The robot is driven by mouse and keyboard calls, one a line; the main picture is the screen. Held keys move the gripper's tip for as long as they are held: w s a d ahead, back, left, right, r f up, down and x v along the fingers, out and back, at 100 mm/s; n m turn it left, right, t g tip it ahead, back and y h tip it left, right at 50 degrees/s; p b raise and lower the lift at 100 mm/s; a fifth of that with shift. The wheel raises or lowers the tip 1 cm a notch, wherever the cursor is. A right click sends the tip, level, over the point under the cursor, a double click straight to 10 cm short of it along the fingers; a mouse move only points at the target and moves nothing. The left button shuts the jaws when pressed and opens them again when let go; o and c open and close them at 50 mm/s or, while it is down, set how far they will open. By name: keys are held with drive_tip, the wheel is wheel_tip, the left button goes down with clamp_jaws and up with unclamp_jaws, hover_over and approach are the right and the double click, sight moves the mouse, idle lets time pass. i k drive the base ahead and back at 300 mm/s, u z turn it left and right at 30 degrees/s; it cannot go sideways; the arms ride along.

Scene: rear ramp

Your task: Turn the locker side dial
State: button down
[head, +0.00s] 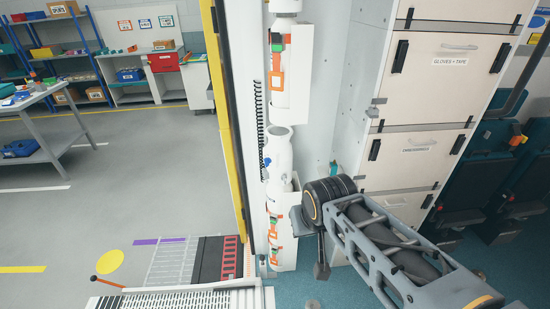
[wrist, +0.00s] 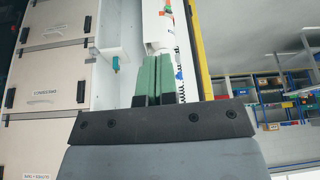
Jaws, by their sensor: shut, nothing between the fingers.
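The dial looks to be a small teal knob (wrist: 115,63) on the pale side wall of the locker (wrist: 108,30). In the head view a small teal spot, likely the same knob (head: 333,168), shows on the locker side just above my dark wrist joint. My gripper (wrist: 156,58) has green fingers pressed together, with nothing between them. In the wrist view the fingertips are to the right of the knob and apart from it. The depth between them is hard to tell. In the head view my arm hides part of the locker, and the fingers cannot be made out.
White cylinders (head: 279,155) with orange straps stand in a rack left of my wrist. Labelled drawers (head: 428,75) fill the locker front. A yellow-edged post (head: 215,80) borders the opening. Dark folded seats (head: 500,160) are at right. Open grey floor (head: 140,180) lies at left.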

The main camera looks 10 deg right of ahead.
sight(267, 160)
drive_tip(key=u, duration=2.4)
drive_tip(key=i, duration=1.15)
drive_tip(key=z, duration=2.35)
